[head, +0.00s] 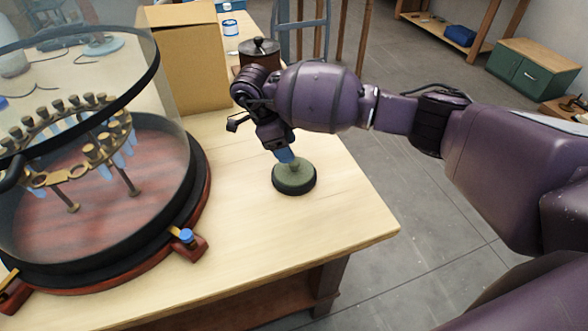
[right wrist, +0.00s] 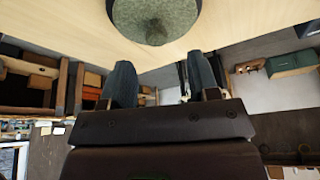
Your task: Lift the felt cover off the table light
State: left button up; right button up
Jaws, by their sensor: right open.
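The green felt cover (head: 294,175) is round with a small knob on top. It sits on a dark round base near the table's right edge. The light beneath it is mostly hidden. My right gripper (head: 286,155) is just above the cover, its blue fingertips close to the knob. In the right wrist view, the mottled green cover (right wrist: 155,14) hangs at the top edge, its knob pointing toward the fingers. My right gripper (right wrist: 160,68) is open there, with nothing between its fingers. I cannot tell from the head view whether a finger touches the knob. My left gripper is out of view.
A large glass-walled round apparatus (head: 190,215) with a dark rim and brass ring fills the table's left side. A cardboard box (head: 190,60) and a brown lidded pot (head: 258,52) stand behind. Bare wooden tabletop (head: 340,215) surrounds the cover. A green cabinet (head: 535,75) stands across the floor.

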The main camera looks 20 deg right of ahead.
aim_at(294, 163)
jog(key=shift+a+x, duration=0.1)
jog(key=shift+x, duration=1.15)
jog(key=shift+a+x, duration=0.15)
jog(key=shift+x, duration=1.1)
jog(key=shift+s, duration=0.1)
jog(key=c, duration=1)
